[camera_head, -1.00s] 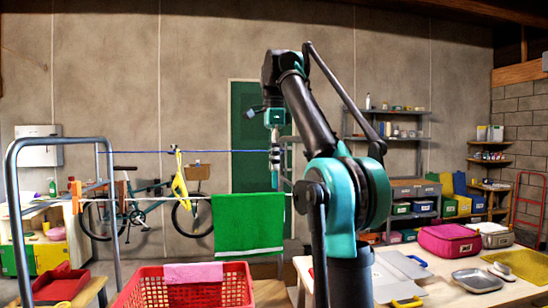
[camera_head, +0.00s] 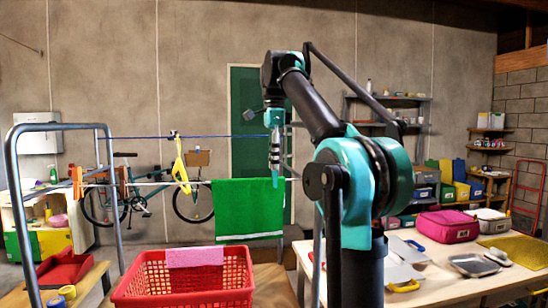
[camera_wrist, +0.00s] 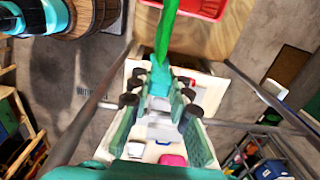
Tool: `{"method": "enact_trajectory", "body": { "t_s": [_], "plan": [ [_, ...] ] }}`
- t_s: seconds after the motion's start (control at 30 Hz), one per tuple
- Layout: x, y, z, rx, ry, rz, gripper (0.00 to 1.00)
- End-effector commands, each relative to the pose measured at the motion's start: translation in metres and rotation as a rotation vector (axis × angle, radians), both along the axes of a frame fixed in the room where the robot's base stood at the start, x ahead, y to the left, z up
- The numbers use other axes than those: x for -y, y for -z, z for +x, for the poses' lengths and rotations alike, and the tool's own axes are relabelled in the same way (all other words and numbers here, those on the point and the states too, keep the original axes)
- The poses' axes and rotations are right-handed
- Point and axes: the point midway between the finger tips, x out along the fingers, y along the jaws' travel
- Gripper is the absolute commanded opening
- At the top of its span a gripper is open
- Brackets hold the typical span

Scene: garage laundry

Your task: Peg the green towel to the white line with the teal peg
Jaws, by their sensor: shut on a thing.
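The green towel (camera_head: 240,212) hangs over the white line (camera_head: 135,184); it also shows nearly edge-on in the wrist view (camera_wrist: 166,30). My gripper (camera_head: 275,162) is above the towel's top edge, near its right end. It is shut on the teal peg (camera_head: 275,182), which points down. In the wrist view the peg (camera_wrist: 160,80) sits between my fingers (camera_wrist: 158,97), its tip meeting the near end of the towel. The peg overlaps the towel's top edge in the head view; I cannot tell whether its jaws straddle the cloth.
A blue line (camera_head: 200,137) runs behind and above the white line. A red basket (camera_head: 185,298) with a pink cloth (camera_head: 196,257) stands below. A cluttered table (camera_head: 450,285) is at the right.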

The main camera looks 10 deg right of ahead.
Motion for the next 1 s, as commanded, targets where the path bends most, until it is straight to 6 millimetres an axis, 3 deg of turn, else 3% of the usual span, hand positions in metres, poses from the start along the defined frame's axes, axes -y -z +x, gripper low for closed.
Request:
{"method": "enact_trajectory", "body": {
  "t_s": [0.17,0.2,0.4,0.77,1.0],
  "plan": [
    [0.000,0.009,0.000,-0.003,0.000,0.000,0.00],
    [0.000,0.010,0.000,-0.003,0.000,0.000,0.19],
    [0.000,0.009,0.000,-0.003,0.000,0.000,0.42],
    [0.000,0.006,0.000,-0.002,0.000,0.000,0.42],
    [0.000,-0.022,0.000,-0.002,0.000,0.000,0.42]
  ]
}}
